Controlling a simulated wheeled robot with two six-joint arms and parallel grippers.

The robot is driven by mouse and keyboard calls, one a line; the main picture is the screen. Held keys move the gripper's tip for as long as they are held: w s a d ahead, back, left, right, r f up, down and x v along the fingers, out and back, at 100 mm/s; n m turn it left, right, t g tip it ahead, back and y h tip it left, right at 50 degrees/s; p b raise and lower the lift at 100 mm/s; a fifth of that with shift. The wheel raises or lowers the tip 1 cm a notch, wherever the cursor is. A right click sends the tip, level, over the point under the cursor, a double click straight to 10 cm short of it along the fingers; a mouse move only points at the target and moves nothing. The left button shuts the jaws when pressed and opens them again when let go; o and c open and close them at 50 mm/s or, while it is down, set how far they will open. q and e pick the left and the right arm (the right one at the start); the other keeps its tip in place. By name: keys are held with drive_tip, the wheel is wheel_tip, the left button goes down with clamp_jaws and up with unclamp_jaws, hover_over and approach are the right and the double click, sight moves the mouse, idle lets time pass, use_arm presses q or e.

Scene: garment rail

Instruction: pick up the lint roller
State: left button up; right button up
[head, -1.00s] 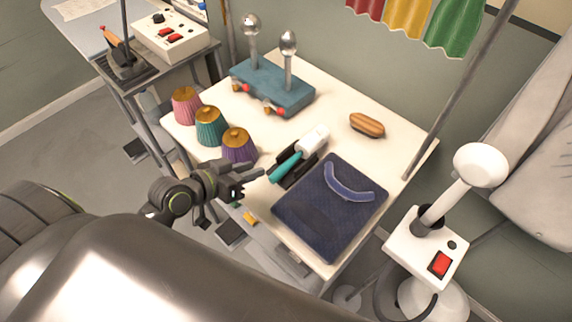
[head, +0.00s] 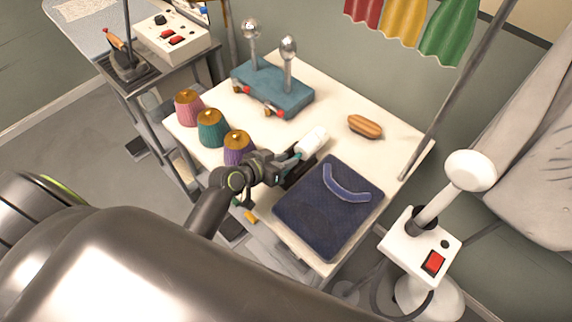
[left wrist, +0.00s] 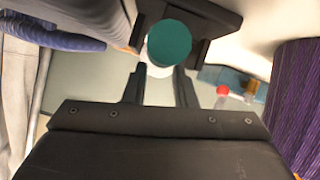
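The lint roller (head: 311,141) has a white roll and a teal handle and lies in a black holder (head: 301,171) on the cream table. My left gripper (head: 287,164) is at the handle, hiding much of it in the head view. In the left wrist view the round teal handle end (left wrist: 169,43) faces the camera, with a bit of white behind it. The left gripper's two dark fingers (left wrist: 160,88) are apart, one toward each side of the roller; contact cannot be told. My right gripper is in neither view.
A folded navy garment (head: 328,215) with a blue curved piece lies just right of the holder. Pink, teal and purple pleated shades (head: 238,147) stand close on the left. A blue stand (head: 272,88) and a wooden brush (head: 365,126) are farther back.

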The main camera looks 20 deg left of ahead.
use_arm(q)
drive_tip(key=shift+x, duration=1.4)
drive_tip(key=shift+c, duration=0.5)
clamp_jaws()
drive_tip(key=shift+r, duration=0.1)
